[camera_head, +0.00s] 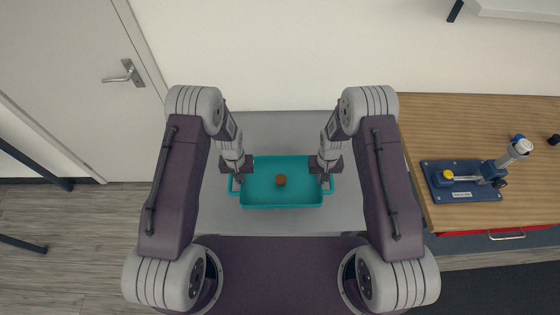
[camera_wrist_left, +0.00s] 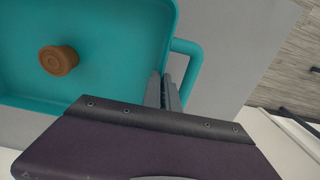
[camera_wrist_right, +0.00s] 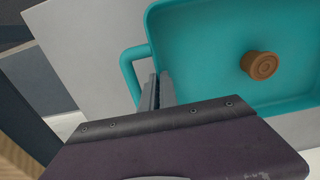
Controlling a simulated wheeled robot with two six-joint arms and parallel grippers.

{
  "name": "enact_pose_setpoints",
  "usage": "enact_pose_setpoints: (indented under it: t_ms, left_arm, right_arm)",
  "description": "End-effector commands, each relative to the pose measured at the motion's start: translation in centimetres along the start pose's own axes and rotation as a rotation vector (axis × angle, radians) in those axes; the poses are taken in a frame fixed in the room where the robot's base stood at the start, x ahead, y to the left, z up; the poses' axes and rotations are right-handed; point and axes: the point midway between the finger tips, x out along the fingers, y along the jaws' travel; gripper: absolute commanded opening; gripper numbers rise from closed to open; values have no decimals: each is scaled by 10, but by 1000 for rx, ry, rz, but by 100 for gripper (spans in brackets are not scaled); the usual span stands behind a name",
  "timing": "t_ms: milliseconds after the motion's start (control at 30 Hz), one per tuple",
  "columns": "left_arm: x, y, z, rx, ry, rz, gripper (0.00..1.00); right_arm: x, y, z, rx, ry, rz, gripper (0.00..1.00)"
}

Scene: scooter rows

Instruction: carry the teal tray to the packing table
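The teal tray (camera_head: 262,196) is level over the grey table, with a small round brown object (camera_head: 281,180) in it; I cannot tell whether it touches the table. My left gripper (camera_head: 238,178) is at its left end and my right gripper (camera_head: 325,178) at its right end. In the left wrist view the fingers (camera_wrist_left: 163,88) are close together on the tray's end wall, beside the handle (camera_wrist_left: 194,62). In the right wrist view the fingers (camera_wrist_right: 159,88) sit likewise beside the other handle (camera_wrist_right: 127,68). The finger bases hide part of each handle.
The grey table (camera_head: 290,132) lies under the tray. A wooden table (camera_head: 470,115) stands at the right, bearing a blue fixture (camera_head: 435,170) and a grey-blue tool (camera_head: 505,160). A door (camera_head: 65,60) is at the left.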

Motion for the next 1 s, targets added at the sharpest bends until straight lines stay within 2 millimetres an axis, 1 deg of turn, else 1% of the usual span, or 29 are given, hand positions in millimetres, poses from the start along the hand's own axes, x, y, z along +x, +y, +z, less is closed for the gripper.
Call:
enact_pose_setpoints:
  t_ms: [167, 267, 733, 767, 800, 833, 1000]
  left_arm:
    - [4, -1, 0, -1, 0, 0, 0]
    - [10, -1, 0, -1, 0, 0, 0]
    - [56, -1, 0, -1, 0, 0, 0]
    - [49, -1, 0, -1, 0, 0, 12]
    - [48, -1, 0, -1, 0, 0, 23]
    - [48, -1, 0, -1, -1, 0, 26]
    - [48, 0, 0, 0, 0, 0, 26]
  right_arm:
    - [4, 1, 0, 0, -1, 1, 0]
    - [10, 1, 0, 0, -1, 1, 0]
    - [56, 1, 0, 0, -1, 0, 0]
    - [49, 1, 0, 0, -1, 0, 12]
    - [48, 1, 0, 1, -1, 0, 23]
    - [48, 1, 0, 1, -1, 0, 26]
    - [48, 0, 0, 0, 0, 0, 26]
